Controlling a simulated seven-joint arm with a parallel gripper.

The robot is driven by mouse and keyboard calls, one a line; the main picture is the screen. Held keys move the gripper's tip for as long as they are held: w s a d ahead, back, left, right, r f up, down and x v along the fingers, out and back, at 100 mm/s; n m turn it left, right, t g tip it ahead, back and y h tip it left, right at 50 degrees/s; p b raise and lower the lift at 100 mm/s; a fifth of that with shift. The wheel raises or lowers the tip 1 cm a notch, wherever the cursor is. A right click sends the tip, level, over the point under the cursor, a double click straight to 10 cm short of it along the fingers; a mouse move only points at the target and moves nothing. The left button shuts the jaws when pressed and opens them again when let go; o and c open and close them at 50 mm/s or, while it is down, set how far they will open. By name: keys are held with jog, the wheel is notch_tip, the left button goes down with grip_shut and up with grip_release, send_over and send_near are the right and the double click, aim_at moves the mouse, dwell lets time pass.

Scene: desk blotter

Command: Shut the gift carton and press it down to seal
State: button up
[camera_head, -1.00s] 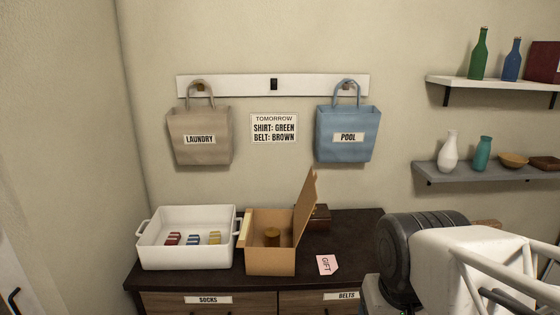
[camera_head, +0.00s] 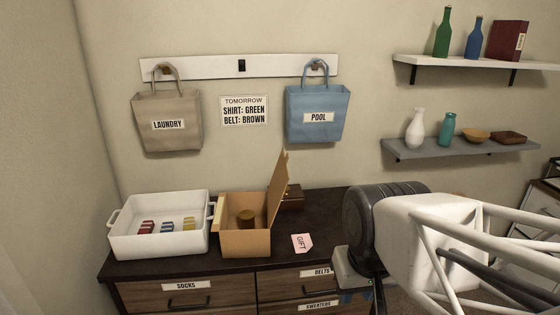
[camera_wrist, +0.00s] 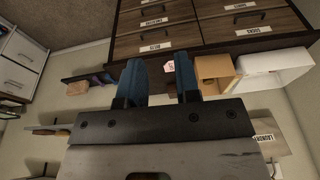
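The gift carton (camera_head: 245,238) is an orange-brown box on the dark dresser top. Its lid (camera_head: 279,188) stands raised and tilted on the right side. A brown round object (camera_head: 245,217) sits inside. The pink gift tag (camera_head: 302,243) lies on the dresser to the right of the carton. In the wrist view the carton (camera_wrist: 213,68) is ahead, to the right of my fingers. My gripper (camera_wrist: 160,75) shows two blue fingers apart with nothing between them, well away from the carton.
A white tray (camera_head: 125,240) with several small coloured rolls stands left of the carton, close beside it. A dark brown box (camera_head: 292,197) is behind the lid. Laundry (camera_head: 168,108) and pool (camera_head: 317,100) bags hang above. Shelves (camera_head: 460,148) with vases are at right.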

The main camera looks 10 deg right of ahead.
jog(key=shift+w+a+f+g+y, duration=0.2)
jog(key=shift+w+a+g+y, duration=0.1)
jog(key=shift+w+a+y, duration=0.15)
jog(key=c, duration=0.4)
jog(key=w+a+y, duration=0.1)
jog(key=w+y, duration=0.1)
jog(key=w, duration=0.1)
jog(key=w+a+m+g+y, duration=0.1)
jog(key=w+a+y, duration=0.1)
jog(key=w, duration=0.1)
jog(key=w+a+m+y, duration=0.1)
jog(key=w+a+y, duration=0.1)
jog(key=w, duration=0.1)
jog(key=shift+w+f, duration=0.35)
jog(key=shift+w, duration=0.05)
grip_shut()
jog(key=w+m+t+y, duration=0.25)
jog(key=w+y, duration=0.35)
jog(key=w, duration=0.7)
jog(key=w+d+f+m+t, duration=0.1)
jog(key=w+d+m+t, duration=0.3)
jog(key=w+d+t, duration=0.2)
jog(key=w+d+f+m+t, duration=0.2)
jog(key=w+d+m+t, duration=0.2)
jog(key=w+d, duration=0.6)
jog(key=w+t, duration=0.2)
jog(key=w, duration=0.1)
jog(key=shift+w+f, duration=0.3)
jog(key=shift+t, duration=0.25)
